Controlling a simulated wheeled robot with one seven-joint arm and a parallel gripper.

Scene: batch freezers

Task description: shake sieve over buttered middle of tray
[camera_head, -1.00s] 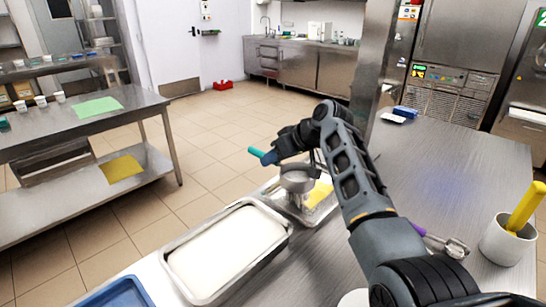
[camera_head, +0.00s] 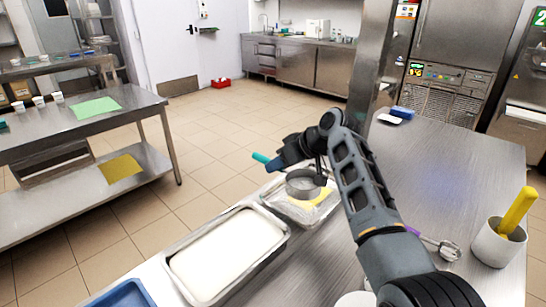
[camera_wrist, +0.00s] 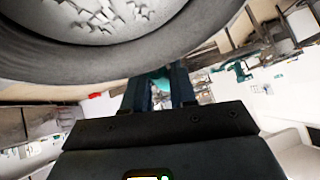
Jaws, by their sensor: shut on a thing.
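A round metal sieve (camera_head: 303,184) with a teal handle (camera_head: 261,158) is held above a metal tray (camera_head: 322,213). The tray has a yellow patch (camera_head: 322,197) at its middle, partly hidden by the sieve. My gripper (camera_head: 283,160) is shut on the handle. In the wrist view, the sieve's grey rim (camera_wrist: 130,60) fills the top, with white lumpy powder (camera_wrist: 100,15) inside. The teal handle (camera_wrist: 160,80) shows between my fingers (camera_wrist: 160,90). I cannot tell whether powder lies on the tray.
A larger tray filled with white (camera_head: 226,252) stands in front, near the table's left edge. A blue tray (camera_head: 122,294) is at the bottom left. A white pot with a yellow handle (camera_head: 499,245) and a purple-handled tool (camera_head: 440,245) are on the right. The far table is mostly clear.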

